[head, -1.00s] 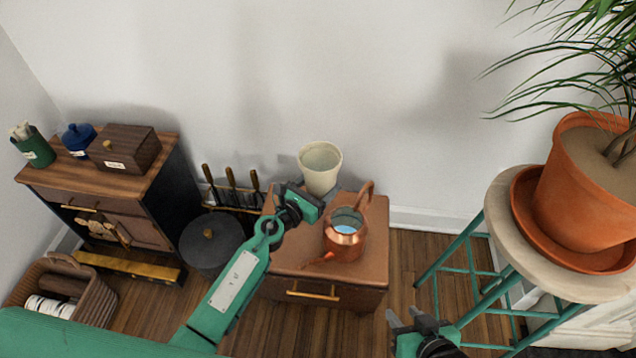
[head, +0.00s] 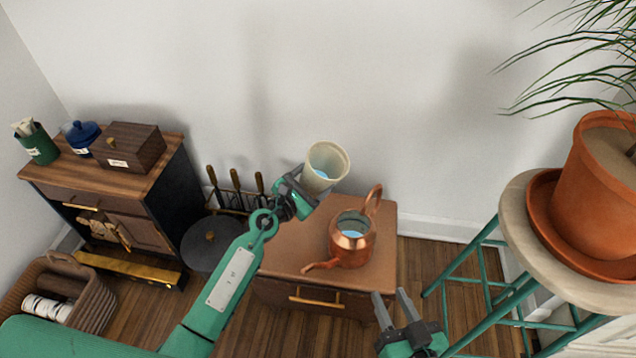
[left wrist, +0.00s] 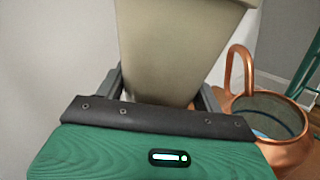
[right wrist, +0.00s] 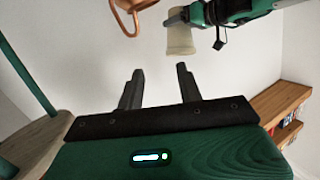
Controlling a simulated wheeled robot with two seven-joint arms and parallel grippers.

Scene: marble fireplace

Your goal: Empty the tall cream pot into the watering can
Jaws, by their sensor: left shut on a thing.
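The tall cream pot (head: 328,160) is held by my left gripper (head: 302,191), up and to the left of the watering can in the head view. The pot looks a little tilted, and blue liquid shows inside it. In the left wrist view the pot (left wrist: 178,50) stands between both fingers. The copper watering can (head: 352,246) stands on the brown cabinet, with its spout to the left and handle at the upper right; blue liquid shows inside. It also shows in the left wrist view (left wrist: 285,150). My right gripper (head: 392,302) is open and empty, in front of the cabinet's right side.
The brown cabinet (head: 285,257) has bare top around the can. At right a stool (head: 520,215) carries a terracotta plant pot (head: 590,195). Fire tools (head: 237,187) and a dark round lid (head: 210,240) are left of the cabinet. A wooden box (head: 128,147) sits on the stove-like cabinet.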

